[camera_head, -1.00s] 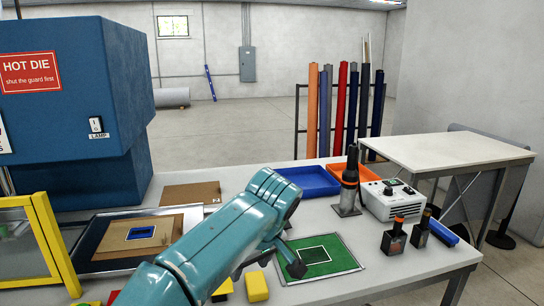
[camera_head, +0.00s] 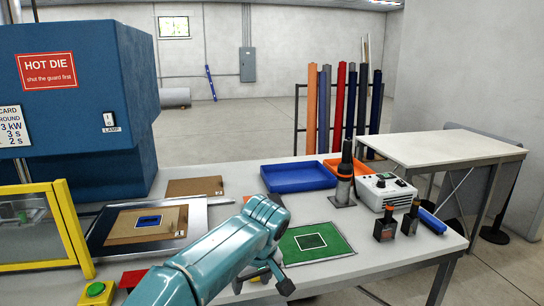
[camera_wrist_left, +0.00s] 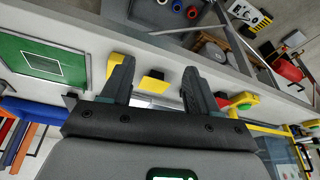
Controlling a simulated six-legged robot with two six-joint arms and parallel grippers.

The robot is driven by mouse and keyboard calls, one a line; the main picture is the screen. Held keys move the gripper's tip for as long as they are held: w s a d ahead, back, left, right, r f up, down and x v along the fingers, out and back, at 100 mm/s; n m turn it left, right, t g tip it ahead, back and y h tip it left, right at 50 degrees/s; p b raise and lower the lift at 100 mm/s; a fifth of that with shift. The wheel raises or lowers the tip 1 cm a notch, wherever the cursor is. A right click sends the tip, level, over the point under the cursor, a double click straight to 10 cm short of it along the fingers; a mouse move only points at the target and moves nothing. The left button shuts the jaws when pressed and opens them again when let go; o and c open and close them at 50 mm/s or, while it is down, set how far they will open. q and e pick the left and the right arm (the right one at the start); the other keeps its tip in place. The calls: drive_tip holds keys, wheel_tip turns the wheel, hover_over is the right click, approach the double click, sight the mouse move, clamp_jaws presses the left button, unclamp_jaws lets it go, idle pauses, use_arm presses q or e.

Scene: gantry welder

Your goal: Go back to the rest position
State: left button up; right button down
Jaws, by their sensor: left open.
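My left gripper (camera_head: 263,283) hangs low over the near edge of the white table, in front of the green mat. Its jaws are open with nothing between them. In the left wrist view the two fingers of the left gripper (camera_wrist_left: 157,75) stand apart, with yellow blocks (camera_wrist_left: 153,81) showing near and beyond them. My right gripper is in neither view.
A blue press (camera_head: 70,110) and yellow-framed guard (camera_head: 68,222) stand left. A framed brown board (camera_head: 120,229) lies beside them. A blue tray (camera_head: 298,180), a grey controller box (camera_head: 383,200) and upright tools stand at the table's back right.

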use_arm(q)
drive_tip(key=s+a+f+m+g+h, duration=0.15)
drive_tip(key=s+f, duration=0.25)
drive_tip(key=f, duration=0.9)
drive_tip(key=s+a+f+m+g+h, duration=0.1)
drive_tip(key=s+f+m+h, duration=0.15)
drive_tip(key=f, duration=0.95)
drive_tip(key=s+a+f, duration=0.1)
drive_tip(key=s+f, duration=0.2)
drive_tip(key=s, duration=0.5)
drive_tip(key=s+a+f+h, duration=0.1)
drive_tip(key=s+f, duration=0.3)
drive_tip(key=s, duration=0.4)
drive_tip(key=s+a+f, duration=0.3)
drive_tip(key=s+f, duration=0.1)
drive_tip(key=s, duration=0.3)
drive_tip(key=shift+s+f+n+h, duration=0.15)
drive_tip(key=shift+s+n+h, duration=0.15)
drive_tip(key=shift+s+h, duration=0.1)
